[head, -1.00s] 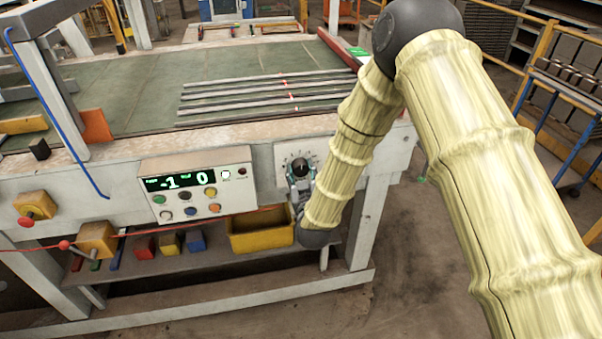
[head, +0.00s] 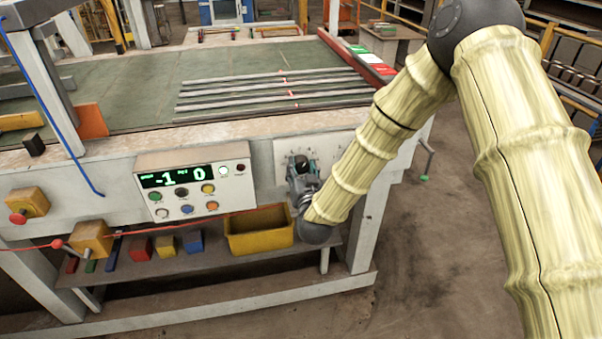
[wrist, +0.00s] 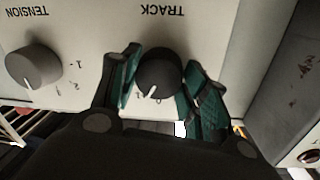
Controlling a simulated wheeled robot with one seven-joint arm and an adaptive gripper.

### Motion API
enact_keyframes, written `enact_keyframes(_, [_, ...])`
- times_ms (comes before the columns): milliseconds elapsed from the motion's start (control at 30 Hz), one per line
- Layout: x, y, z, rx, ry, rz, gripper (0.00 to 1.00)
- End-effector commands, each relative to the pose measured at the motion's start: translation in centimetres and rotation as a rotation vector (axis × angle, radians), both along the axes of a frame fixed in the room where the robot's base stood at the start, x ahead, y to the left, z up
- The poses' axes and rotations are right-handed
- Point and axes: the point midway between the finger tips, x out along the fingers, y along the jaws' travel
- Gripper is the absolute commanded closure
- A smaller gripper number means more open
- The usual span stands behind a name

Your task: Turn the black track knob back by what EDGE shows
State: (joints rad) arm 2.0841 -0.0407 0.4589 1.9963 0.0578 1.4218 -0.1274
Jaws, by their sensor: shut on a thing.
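The black track knob (wrist: 158,74) sits on a pale panel below the upside-down word TRACK in the wrist view. Its white pointer line is toward the lower left, near a printed 0. My gripper (wrist: 160,71) has its green-padded fingers on either side of the knob and is shut on it. In the head view the knob (head: 301,161) shows as a dark spot above my gripper (head: 303,172), and most of the dial is hidden. The display (head: 178,178) on the button box reads -1 and 0; its small labels are too blurred to read with certainty.
A grey tension knob (wrist: 33,66) is beside the track knob. A yellow bin (head: 260,232) sits on the shelf below the panel. A red cord (head: 150,235) runs across the front of the table. Several metal bars lie on the green top.

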Motion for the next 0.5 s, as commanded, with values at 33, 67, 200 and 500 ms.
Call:
enact_keyframes(33, [-0.02,-0.03,-0.11,0.014,0.005,0.0,0.79])
enact_keyframes(67, [-0.02,-0.02,-0.1,0.02,0.008,0.0,0.79])
enact_keyframes(200, [-0.03,-0.02,-0.05,0.037,0.013,0.0,0.79])
enact_keyframes(500, [-0.03,-0.01,-0.03,0.04,0.014,0.0,0.79])
